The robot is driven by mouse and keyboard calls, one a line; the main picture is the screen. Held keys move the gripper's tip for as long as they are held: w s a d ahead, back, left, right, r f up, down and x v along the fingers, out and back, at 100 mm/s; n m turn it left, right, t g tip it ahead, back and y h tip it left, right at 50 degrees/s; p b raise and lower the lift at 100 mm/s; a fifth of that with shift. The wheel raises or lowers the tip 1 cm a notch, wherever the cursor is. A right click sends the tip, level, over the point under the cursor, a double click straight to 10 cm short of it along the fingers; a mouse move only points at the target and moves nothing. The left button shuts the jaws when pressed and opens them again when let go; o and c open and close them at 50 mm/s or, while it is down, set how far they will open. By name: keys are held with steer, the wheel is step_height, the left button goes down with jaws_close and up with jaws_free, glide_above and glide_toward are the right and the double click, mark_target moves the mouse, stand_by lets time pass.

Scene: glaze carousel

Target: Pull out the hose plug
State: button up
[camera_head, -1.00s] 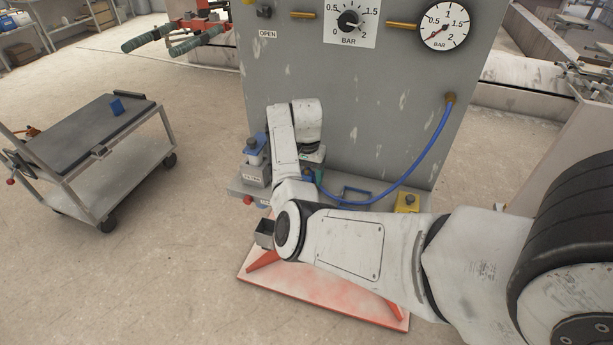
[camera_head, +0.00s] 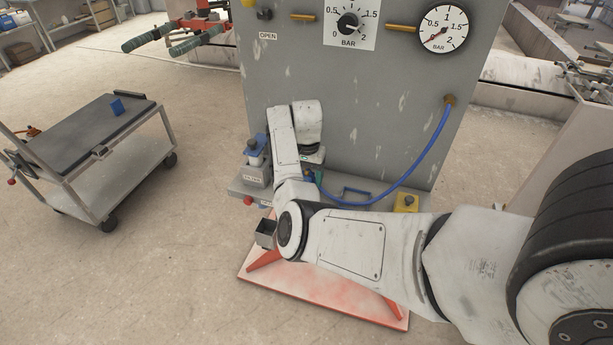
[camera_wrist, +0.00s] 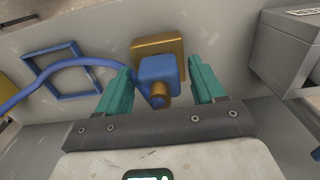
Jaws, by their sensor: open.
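The blue hose plug (camera_wrist: 158,72) shows in the wrist view with a brass end (camera_wrist: 160,92) facing me. It sits against a square brass socket (camera_wrist: 146,46) on the grey surface. My gripper (camera_wrist: 166,85) is open, with one teal finger on each side of the plug and gaps visible beside it. The blue hose (camera_wrist: 85,62) runs left from the plug; in the head view the hose (camera_head: 419,163) curves up to a brass fitting on the panel. My arm hides most of the plug and gripper in the head view.
A blue square frame (camera_wrist: 60,70) lies left of the plug in the wrist view, and a grey box (camera_wrist: 285,45) stands at right. In the head view, a yellow block (camera_head: 407,202) sits on the ledge. The trolley (camera_head: 100,140) stands apart at left.

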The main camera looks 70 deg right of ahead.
steer(key=shift+c, duration=0.3)
jaws_close()
stand_by(0.4)
steer(key=shift+r, duration=0.15)
steer(key=shift+r+p, duration=2.85)
steer(key=shift+p, duration=0.1)
